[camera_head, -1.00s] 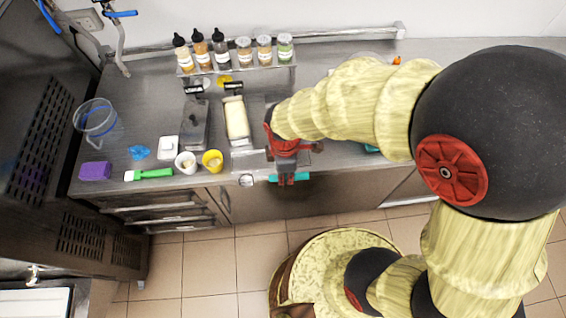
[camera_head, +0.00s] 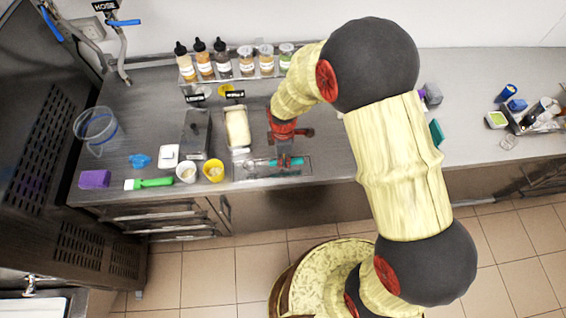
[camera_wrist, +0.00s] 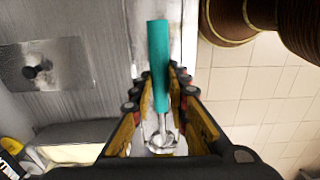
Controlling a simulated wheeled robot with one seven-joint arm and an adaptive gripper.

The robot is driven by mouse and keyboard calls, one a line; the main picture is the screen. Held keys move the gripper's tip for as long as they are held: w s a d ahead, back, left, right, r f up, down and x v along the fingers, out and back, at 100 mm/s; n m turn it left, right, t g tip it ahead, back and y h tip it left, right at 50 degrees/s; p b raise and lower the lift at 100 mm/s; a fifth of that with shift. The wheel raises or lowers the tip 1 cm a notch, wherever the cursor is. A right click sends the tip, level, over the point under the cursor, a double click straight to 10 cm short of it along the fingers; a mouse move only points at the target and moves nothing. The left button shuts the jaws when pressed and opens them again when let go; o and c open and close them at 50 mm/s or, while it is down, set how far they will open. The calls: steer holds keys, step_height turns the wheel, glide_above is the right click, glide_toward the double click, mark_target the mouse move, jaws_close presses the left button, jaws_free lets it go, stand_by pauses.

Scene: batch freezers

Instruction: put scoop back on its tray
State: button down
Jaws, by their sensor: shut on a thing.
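The scoop has a teal handle (camera_wrist: 158,65) and a metal head (camera_wrist: 162,132). My gripper (camera_head: 285,162) is shut on it; the wrist view shows the scoop between the fingers (camera_wrist: 160,100). In the head view the teal handle (camera_head: 297,160) lies sideways over a shallow metal tray (camera_head: 304,172) at the counter's front edge. My gripper hides part of the scoop and tray. I cannot tell whether the scoop touches the tray.
A white-filled pan (camera_head: 237,127) and a dark lidded box (camera_head: 195,135) stand behind and left of the tray. A yellow cup (camera_head: 213,173) and white cup (camera_head: 186,174) stand close left. Bottles and jars line a back rack (camera_head: 235,80). Floor lies in front.

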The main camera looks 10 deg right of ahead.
steer(key=shift+w+f, duration=0.2)
steer(key=shift+f, duration=0.05)
steer(key=shift+w+f, duration=0.1)
steer(key=shift+f, duration=1.5)
steer(key=shift+f, duration=0.1)
steer(key=c, duration=1.7)
jaws_free()
